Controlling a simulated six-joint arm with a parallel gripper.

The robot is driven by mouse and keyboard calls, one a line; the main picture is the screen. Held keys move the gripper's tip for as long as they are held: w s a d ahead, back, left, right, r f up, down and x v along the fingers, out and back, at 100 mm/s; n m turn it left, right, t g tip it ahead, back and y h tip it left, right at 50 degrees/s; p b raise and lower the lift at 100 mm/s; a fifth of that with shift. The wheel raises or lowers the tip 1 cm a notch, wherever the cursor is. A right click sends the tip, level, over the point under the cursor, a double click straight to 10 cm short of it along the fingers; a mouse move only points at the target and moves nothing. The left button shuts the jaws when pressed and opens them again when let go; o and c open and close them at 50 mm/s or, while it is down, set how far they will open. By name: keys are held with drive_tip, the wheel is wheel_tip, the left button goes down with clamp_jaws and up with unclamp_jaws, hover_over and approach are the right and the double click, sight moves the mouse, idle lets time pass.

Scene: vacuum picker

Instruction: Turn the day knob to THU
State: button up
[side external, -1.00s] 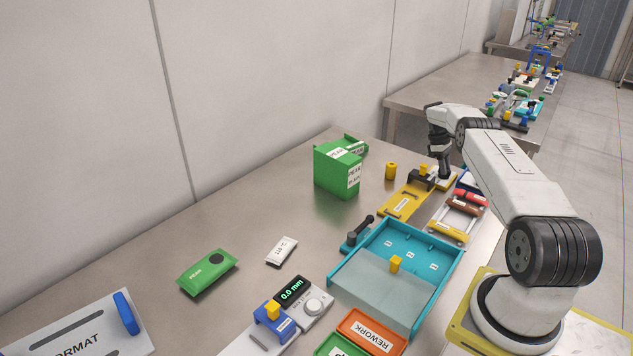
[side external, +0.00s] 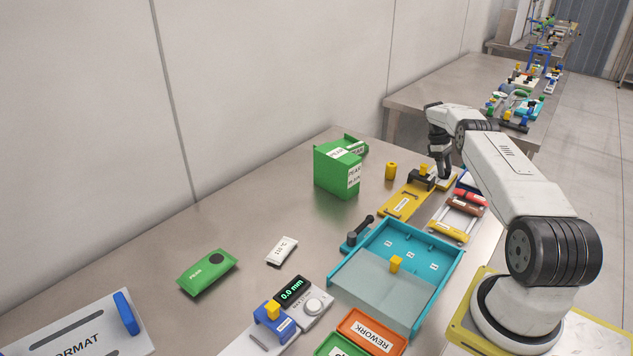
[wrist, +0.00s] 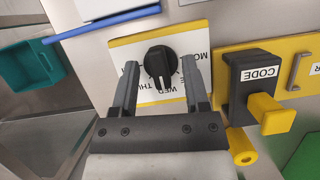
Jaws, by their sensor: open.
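The black day knob (wrist: 160,62) sits on a white, yellow-edged dial plate (wrist: 125,50) in the wrist view. The day labels appear upside down; WED and THU are near the knob's lower end. Its white pointer mark points down in the picture, towards these labels; exactly which one it meets is unclear. My gripper (wrist: 160,66) is open, with one finger on each side of the knob and a visible gap to it. In the side external view, my gripper (side external: 440,170) is low over the plate at the far end of the table, and the knob is hidden.
A black CODE block (wrist: 250,82) with a yellow handle stands close to the right finger in the wrist view. A yellow cylinder (wrist: 241,146) is below it. A blue-edged panel (wrist: 105,22) lies beyond the plate, and a teal bin (wrist: 28,65) is at left.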

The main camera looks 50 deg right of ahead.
drive_tip(key=shift+r, duration=0.1)
drive_tip(key=shift+v, duration=1.45)
wheel_tip(320, 180, up, 7)
drive_tip(key=shift+s+d+f+n+t, duration=0.1)
drive_tip(key=shift+d+f+n+t, duration=0.2)
drive_tip(key=shift+f+t, duration=0.25)
drive_tip(key=shift+s+f+t, duration=0.15)
drive_tip(key=shift+t, duration=0.4)
drive_tip(key=shift+s+a+f+n+t, duration=0.15)
drive_tip(key=shift+s+t, duration=0.1)
drive_tip(key=shift+t, duration=0.3)
drive_tip(key=shift+s+a+f+n+t, duration=0.15)
drive_tip(key=shift+s+a+f+t, duration=0.1)
drive_tip(key=shift+t, duration=0.3)
